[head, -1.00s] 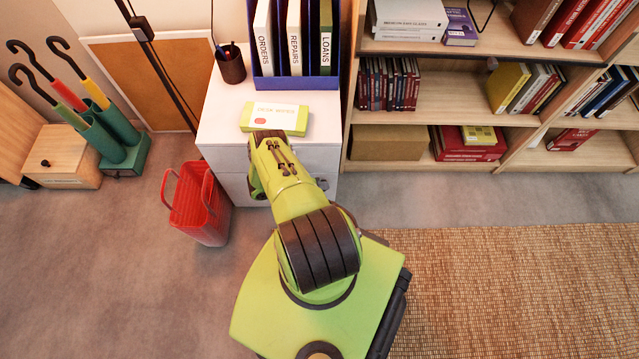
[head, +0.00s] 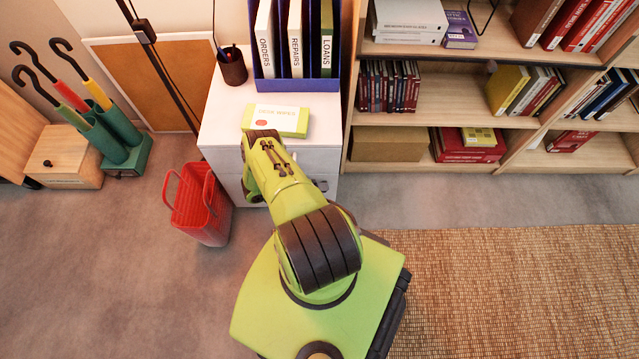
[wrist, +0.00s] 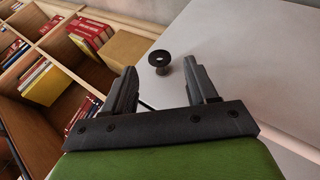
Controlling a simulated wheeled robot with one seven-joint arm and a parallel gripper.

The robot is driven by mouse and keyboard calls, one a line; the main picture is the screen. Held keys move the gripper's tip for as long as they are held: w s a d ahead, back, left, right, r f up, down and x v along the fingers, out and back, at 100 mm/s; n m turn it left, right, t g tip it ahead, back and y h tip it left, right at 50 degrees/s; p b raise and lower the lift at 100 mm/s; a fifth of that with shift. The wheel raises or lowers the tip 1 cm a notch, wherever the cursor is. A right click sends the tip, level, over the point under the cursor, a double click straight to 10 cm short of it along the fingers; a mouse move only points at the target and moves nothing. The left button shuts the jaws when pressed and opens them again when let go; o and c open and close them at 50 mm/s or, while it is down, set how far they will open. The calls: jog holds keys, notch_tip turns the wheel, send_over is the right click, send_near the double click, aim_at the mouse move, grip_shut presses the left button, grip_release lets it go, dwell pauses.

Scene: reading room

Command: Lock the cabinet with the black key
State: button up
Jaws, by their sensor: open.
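The cabinet (head: 222,112) is a white drawer unit in the head view, beyond my arm. Its pale grey surface (wrist: 235,45) fills the right of the wrist view, with a seam between panels. The black key (wrist: 159,60) has a round head with a hole and stands out from that surface; whether its shaft sits in a lock is hidden. My gripper (wrist: 160,76) is open and empty, its two dark fingers on either side of the key's line, with the key just beyond the tips. In the head view my arm hides the gripper.
A box of wipes (head: 275,120), a pen cup (head: 232,70) and a blue binder holder (head: 295,84) stand on the cabinet. A red basket (head: 200,205) stands on the floor at its left. A bookcase (head: 440,165) stands at its right.

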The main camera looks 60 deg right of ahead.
jog(key=p+v, duration=0.4)
jog(key=v, duration=0.9)
jog(key=shift+r+p, duration=0.25)
jog(key=shift+p, duration=0.05)
jog(key=shift+w+a, duration=0.1)
jog(key=shift+c, duration=0.3)
jog(key=shift+r+p, duration=0.1)
jog(key=shift+p, duration=0.3)
jog(key=shift+c, duration=1.2)
jog(key=d+y+p, duration=0.1)
jog(key=p, duration=0.1)
jog(key=s+d+r+m+t+y+p, duration=0.1)
jog(key=p, duration=0.1)
jog(key=s+d+r+t+y+p, duration=0.1)
jog(key=p, duration=0.1)
jog(key=shift+s+d+m+p, duration=0.1)
jog(key=shift+s+m+p, duration=0.05)
jog(key=shift+m+p, duration=0.2)
jog(key=c, duration=0.7)
jog(key=shift+d+r+t+p, duration=0.1)
jog(key=shift+d+t+p, duration=0.25)
jog(key=shift+t+p, duration=0.25)
grip_shut()
jog(key=s+b+x, duration=0.1)
jog(key=b+x, duration=1.2)
jog(key=x, duration=0.1)
jog(key=shift+s+a, duration=0.2)
jog(key=shift+s, duration=0.1)
